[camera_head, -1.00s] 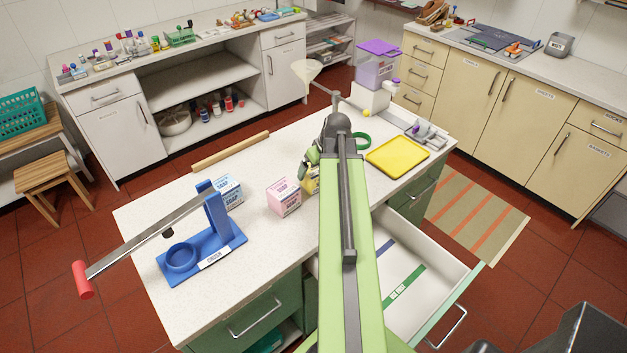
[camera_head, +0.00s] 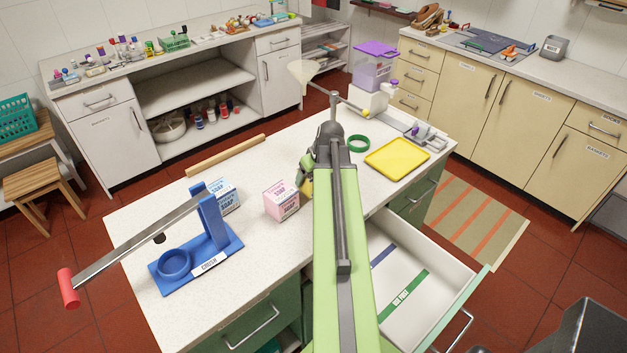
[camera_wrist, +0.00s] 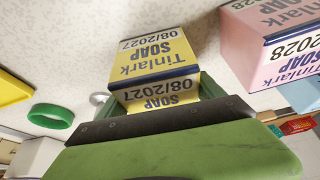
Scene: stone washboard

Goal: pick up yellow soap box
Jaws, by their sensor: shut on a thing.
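The yellow soap box (camera_wrist: 153,55) shows in the wrist view, with dark text reading Tinlark Soap 08/2027. My gripper (camera_wrist: 160,105) is shut on it, and its green jaw parts show beside the box's lower part. In the head view only a small yellow piece of the box (camera_head: 307,186) shows beside my arm; the rest is hidden. My gripper (camera_head: 306,168) is mostly hidden there too, above the white counter. I cannot tell whether the box touches the counter.
A pink soap box (camera_head: 282,199) stands close left of my gripper, with a blue-and-white soap box (camera_head: 225,196) and a blue press (camera_head: 200,262) beyond. A green ring (camera_head: 358,143) and yellow tray (camera_head: 397,159) lie right. A drawer (camera_head: 437,262) stands open.

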